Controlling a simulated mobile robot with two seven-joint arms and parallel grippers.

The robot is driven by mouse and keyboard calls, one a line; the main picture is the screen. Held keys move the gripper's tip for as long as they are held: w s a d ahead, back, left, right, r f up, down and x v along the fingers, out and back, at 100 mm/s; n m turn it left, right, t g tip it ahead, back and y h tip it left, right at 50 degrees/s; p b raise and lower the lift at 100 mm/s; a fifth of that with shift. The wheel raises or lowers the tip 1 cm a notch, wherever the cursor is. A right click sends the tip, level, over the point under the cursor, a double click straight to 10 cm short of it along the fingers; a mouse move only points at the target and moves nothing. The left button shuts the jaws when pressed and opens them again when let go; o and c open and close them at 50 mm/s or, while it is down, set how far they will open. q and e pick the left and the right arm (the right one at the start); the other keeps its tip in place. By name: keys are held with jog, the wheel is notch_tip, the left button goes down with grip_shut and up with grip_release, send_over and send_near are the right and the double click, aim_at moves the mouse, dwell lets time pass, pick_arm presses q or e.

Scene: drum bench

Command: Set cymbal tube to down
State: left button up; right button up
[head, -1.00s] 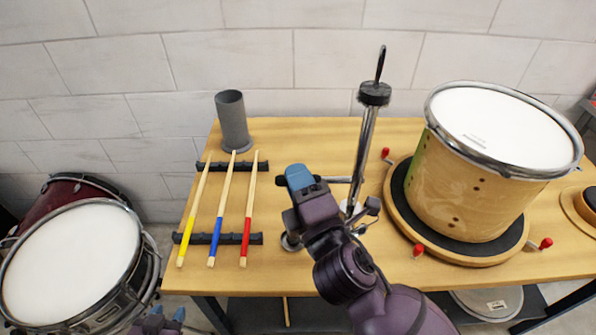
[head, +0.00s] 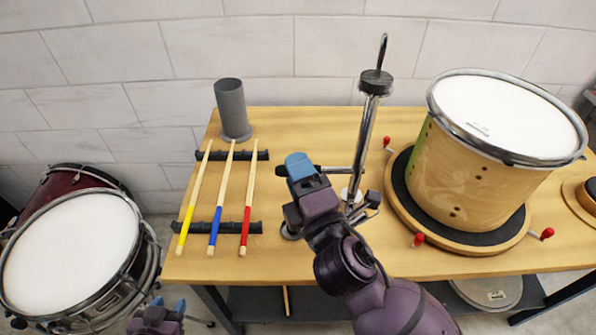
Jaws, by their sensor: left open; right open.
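The chrome cymbal tube (head: 365,130) stands on the bench right of centre. It leans slightly, with a dark collar (head: 376,82) and a thin hooked rod (head: 382,50) at its top. My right gripper (head: 300,165) with blue fingertips is open, left of the tube's lower part. A thin horizontal bar (head: 335,170) runs between the tube and the gripper; whether they touch cannot be told. My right wrist hides part of the stand's foot. My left gripper (head: 165,308) is open, low at the bottom edge, away from the tube.
Three drumsticks with yellow, blue and red grips lie on black racks (head: 235,156). A grey cylinder (head: 232,110) stands behind them. A wooden drum (head: 480,160) sits on a round turntable with red knobs at the right. Another drum (head: 72,255) stands at the lower left.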

jog(key=b+v, duration=0.1)
jog(key=v, duration=0.9)
jog(key=shift+s+b, duration=0.3)
jog(key=shift+b, duration=0.1)
jog(key=shift+s+d+f, duration=0.1)
jog(key=shift+d+f, duration=0.05)
jog(key=shift+d, duration=0.05)
